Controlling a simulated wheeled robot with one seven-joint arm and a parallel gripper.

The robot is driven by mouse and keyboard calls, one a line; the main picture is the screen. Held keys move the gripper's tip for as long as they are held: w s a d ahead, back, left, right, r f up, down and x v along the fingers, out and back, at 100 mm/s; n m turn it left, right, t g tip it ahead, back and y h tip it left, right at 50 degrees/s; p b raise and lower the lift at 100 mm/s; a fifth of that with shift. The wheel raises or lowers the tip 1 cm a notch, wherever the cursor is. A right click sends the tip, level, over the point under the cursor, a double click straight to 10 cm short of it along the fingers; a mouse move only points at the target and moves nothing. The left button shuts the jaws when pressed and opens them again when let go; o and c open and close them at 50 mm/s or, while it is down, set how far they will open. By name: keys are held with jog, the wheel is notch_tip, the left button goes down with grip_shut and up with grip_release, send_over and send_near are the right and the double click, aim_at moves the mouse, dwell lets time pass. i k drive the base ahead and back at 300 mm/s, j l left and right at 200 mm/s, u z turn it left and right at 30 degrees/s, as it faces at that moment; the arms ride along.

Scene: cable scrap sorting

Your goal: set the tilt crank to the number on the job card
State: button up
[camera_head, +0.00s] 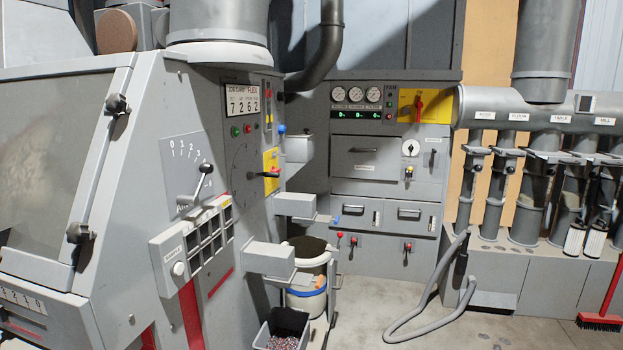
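The job card (243,103) is on the grey machine's side panel. It reads "JOB CARD FLEX" with the digits 7 2 6 2; the small print above each digit is too small to read surely. No label clearly marks the tilt crank. Further right, a handle with a red and black grip (268,173) sits beside a faint dial arc and a yellow plate (271,160). My gripper is not in view.
Grey boxes (268,257) jut from the machine's side. Below are a bin of granules (284,330) and a white bucket (307,297). A gauge cabinet (385,150) stands behind. A grey hose (430,300) lies on the open floor, with a red broom (600,321) at right.

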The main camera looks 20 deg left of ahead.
aim_at(267, 176)
jog(key=i, duration=1.9)
jog(key=i+l+u, duration=0.1)
jog(key=i+u, duration=0.3)
jog(key=i+l+u, duration=0.3)
jog(key=i+u, duration=0.15)
jog(key=i, duration=0.15)
jog(key=i+l+u, duration=0.4)
jog(key=i+l, duration=0.05)
